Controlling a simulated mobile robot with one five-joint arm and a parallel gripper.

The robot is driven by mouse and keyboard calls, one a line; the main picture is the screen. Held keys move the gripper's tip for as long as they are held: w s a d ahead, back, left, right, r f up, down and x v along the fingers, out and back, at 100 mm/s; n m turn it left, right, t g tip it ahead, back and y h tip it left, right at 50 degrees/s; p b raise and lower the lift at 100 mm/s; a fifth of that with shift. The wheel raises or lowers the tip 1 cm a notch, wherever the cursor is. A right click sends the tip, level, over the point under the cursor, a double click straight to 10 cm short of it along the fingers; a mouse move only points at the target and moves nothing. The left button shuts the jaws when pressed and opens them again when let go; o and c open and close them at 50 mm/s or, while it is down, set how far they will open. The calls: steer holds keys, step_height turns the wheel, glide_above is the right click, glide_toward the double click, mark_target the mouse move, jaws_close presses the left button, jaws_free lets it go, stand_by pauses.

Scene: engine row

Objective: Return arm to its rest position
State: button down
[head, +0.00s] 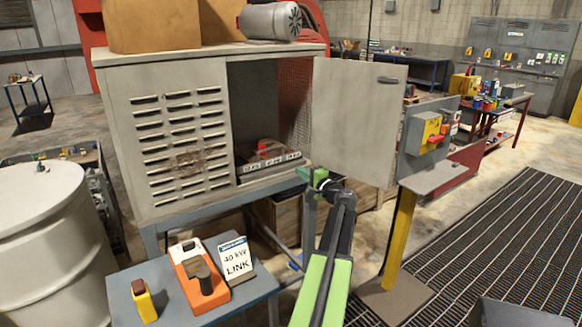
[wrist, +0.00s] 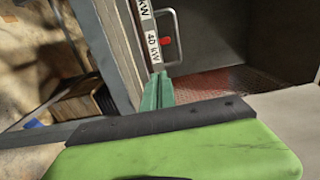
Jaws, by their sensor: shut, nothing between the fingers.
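My arm reaches up from the bottom of the head view, green and black. My gripper (head: 311,177) is at the lower right of the open cabinet's mouth, in front of the labelled rail (head: 268,166). In the wrist view my gripper's teal fingers (wrist: 158,92) are together with nothing between them. They point at the rail (wrist: 150,32), which carries white labels, one reading 40 kW. A metal handle (wrist: 176,35) and a red knob (wrist: 166,41) show just beyond. I cannot tell whether the fingertips touch the rail.
The grey cabinet (head: 172,140) has its door (head: 352,120) swung open to the right. A blue-grey side table (head: 180,312) holds an orange device (head: 197,272), a yellow block (head: 143,301) and a 40 kW LINK sign (head: 235,261). A control box (head: 428,132) stands on a yellow post at right.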

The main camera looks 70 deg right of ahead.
steer(key=shift+v, duration=0.95)
